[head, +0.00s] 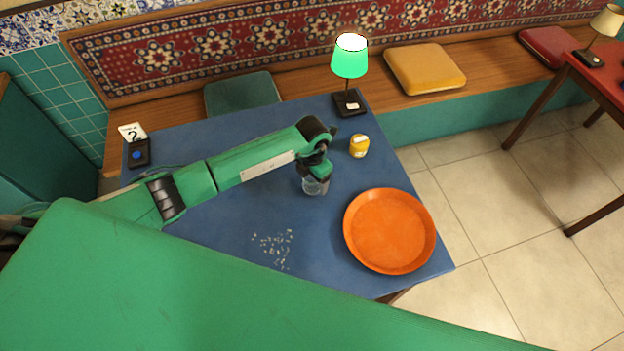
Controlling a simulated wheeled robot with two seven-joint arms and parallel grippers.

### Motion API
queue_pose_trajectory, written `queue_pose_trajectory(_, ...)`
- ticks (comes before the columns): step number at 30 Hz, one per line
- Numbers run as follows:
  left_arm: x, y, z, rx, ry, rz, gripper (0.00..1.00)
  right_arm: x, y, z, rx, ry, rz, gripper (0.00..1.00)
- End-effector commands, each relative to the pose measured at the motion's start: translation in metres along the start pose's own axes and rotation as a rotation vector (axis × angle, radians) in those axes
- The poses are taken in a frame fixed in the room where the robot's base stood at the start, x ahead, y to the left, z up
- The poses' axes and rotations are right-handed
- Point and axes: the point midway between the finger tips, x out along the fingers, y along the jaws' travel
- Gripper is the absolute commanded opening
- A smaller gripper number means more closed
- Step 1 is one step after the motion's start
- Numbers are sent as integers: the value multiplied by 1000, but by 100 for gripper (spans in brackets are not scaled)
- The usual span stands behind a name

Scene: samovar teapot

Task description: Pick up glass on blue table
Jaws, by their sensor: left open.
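A small clear glass (316,187) stands on the blue table (225,232), right of the table's middle. My left arm comes in from the left over the table. My left gripper (317,176) is open and points down right at the glass, over its upper part. The gripper hides part of the glass, and I cannot tell whether the fingers touch it. My right gripper does not show.
An orange tray (388,231) lies to the right of the glass. A yellow jar (358,146), a green lamp (349,62) and a black number stand (138,152) stand on the table. Crumbs (274,247) lie in front. A bench (185,100) runs behind.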

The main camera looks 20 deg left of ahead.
Motion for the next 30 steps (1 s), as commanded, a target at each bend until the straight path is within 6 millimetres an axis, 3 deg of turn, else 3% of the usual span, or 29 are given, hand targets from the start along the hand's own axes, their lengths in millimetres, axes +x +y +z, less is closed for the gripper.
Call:
queue_pose_trajectory(6, 24, 1, 0, -1, 1, -1, 76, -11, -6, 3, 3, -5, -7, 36)
queue_pose_trajectory(15, 30, 2, 0, 0, 0, 1, 76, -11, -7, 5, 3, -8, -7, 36)
queue_pose_trajectory(17, 30, 2, 0, 0, 0, 1, 68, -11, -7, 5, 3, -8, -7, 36)
queue_pose_trajectory(23, 30, 2, 0, 0, 0, 1, 29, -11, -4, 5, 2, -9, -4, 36)
queue_pose_trajectory(30, 29, 2, 0, 0, -1, 1, 28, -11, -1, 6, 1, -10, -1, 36)
